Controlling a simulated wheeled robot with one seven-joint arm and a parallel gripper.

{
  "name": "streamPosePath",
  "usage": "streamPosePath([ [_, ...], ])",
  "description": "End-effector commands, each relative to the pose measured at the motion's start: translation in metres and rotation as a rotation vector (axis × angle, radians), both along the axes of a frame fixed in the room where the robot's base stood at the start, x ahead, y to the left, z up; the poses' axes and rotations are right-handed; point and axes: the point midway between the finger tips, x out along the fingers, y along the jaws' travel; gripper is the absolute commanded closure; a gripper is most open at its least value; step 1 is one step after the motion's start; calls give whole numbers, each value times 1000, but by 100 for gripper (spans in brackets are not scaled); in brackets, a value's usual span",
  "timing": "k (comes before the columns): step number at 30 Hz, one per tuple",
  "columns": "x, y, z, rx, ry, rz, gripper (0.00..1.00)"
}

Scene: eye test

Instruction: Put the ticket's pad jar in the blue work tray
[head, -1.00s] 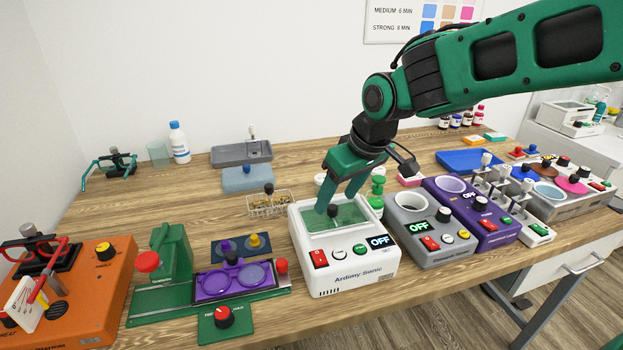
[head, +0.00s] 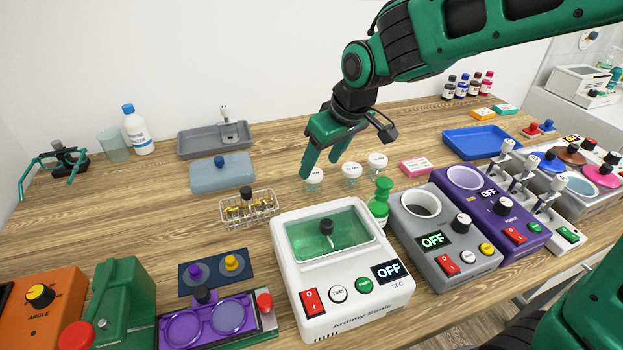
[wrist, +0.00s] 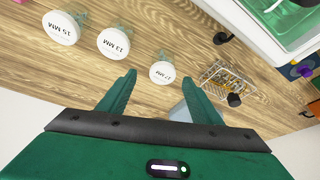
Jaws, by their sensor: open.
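Three small clear jars with white lids stand in a row at mid-table. My gripper (head: 323,167) is open and empty over the left jar, whose lid shows between the fingertips in the wrist view (wrist: 159,77). The blue work tray (head: 485,142) lies empty at the back right. No ticket is in view now.
A pink box (head: 416,166) lies between the jars and the tray. A green bottle (head: 379,204), the white ultrasonic bath (head: 340,285), and grey (head: 440,235) and purple (head: 500,205) units stand in front. A wire basket (head: 249,210) is left of the jars.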

Motion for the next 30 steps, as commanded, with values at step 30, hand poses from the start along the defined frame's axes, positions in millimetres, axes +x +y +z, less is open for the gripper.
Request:
streamPosePath([
  [30,18,21,-69,-1,-1,7,51],
])
